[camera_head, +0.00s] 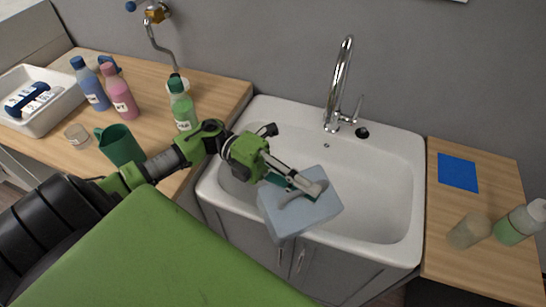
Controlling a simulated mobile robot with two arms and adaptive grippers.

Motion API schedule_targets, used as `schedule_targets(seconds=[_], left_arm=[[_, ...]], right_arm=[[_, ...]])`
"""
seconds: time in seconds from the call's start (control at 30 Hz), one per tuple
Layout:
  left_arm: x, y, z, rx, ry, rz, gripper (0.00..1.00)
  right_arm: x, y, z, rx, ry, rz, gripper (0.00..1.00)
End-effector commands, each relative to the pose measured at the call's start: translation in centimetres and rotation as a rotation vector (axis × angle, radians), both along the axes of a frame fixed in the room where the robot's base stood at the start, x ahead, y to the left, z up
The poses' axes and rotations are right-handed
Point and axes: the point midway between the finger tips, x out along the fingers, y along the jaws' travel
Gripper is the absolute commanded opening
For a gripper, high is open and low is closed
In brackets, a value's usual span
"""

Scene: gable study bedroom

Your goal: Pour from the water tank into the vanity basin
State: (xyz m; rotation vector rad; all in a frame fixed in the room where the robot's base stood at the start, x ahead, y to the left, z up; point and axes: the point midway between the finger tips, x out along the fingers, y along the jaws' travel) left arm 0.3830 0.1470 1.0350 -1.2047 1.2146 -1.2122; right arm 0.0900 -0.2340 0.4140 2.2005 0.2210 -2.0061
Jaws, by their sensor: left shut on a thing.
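The water tank (300,212) is a pale blue-grey box with a handle on top. My left gripper (298,183) is shut on its handle and holds it, tilted, over the front rim of the vanity basin (375,190). The basin is white and wide, with a chrome tap (341,85) at its back. The tank's lower part hides a piece of the basin's front rim. I cannot see any water coming from the tank. My right gripper is not in view.
The left counter holds a blue bottle (91,85), a pink bottle (119,93), a green bottle (182,105), a green mug (119,146) and a white tray (62,112).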

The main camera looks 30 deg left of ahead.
Motion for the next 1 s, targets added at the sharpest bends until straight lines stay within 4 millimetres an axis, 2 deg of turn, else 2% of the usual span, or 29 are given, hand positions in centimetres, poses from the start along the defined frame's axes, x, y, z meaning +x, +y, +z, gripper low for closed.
schedule_targets(seconds=[0.23, 0.67, 1.0], left_arm=[[0.0, 0.0, 0.9, -0.002, -0.001, 0.000, 0.00], [0.0, 0.0, 5.0, -0.002, -0.001, -0.001, 0.00], [0.0, 0.0, 5.1, -0.003, 0.000, 0.002, 0.00]], right_arm=[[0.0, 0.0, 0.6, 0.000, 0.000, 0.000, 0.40], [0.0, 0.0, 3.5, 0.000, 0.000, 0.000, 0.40], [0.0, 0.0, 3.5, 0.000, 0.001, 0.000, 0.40]])
